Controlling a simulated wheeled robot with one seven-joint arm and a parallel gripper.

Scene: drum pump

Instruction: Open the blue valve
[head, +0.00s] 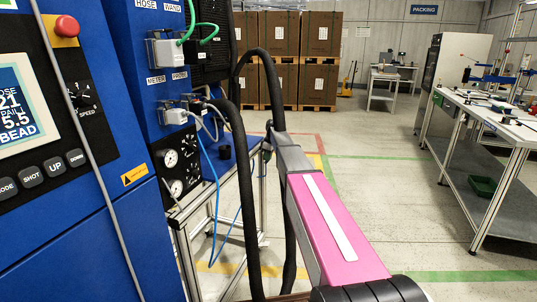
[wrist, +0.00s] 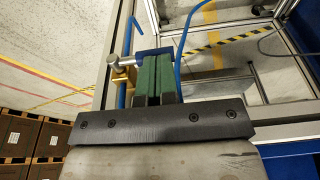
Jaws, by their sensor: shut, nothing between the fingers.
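My gripper (wrist: 156,62) shows in the wrist view with its two green fingers pressed together and nothing between them. A blue part (wrist: 131,36), which looks like the blue valve's handle, stands just left of and beyond the fingertips. A silver round fitting (wrist: 118,61) and a brass-coloured piece (wrist: 122,78) sit beside it, left of the fingers. Whether the fingers touch the blue part I cannot tell. In the head view my arm reaches away to the bench by the blue cabinet, and the valve is mostly hidden there by the arm and a black hose.
The blue cabinet (head: 80,190) with screen and red button stands at left. A thick black hose (head: 236,190) and a thin blue hose (head: 214,215) hang close to my arm. Cartons (head: 306,50) stand behind. A workbench (head: 490,115) is at right, with open floor between.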

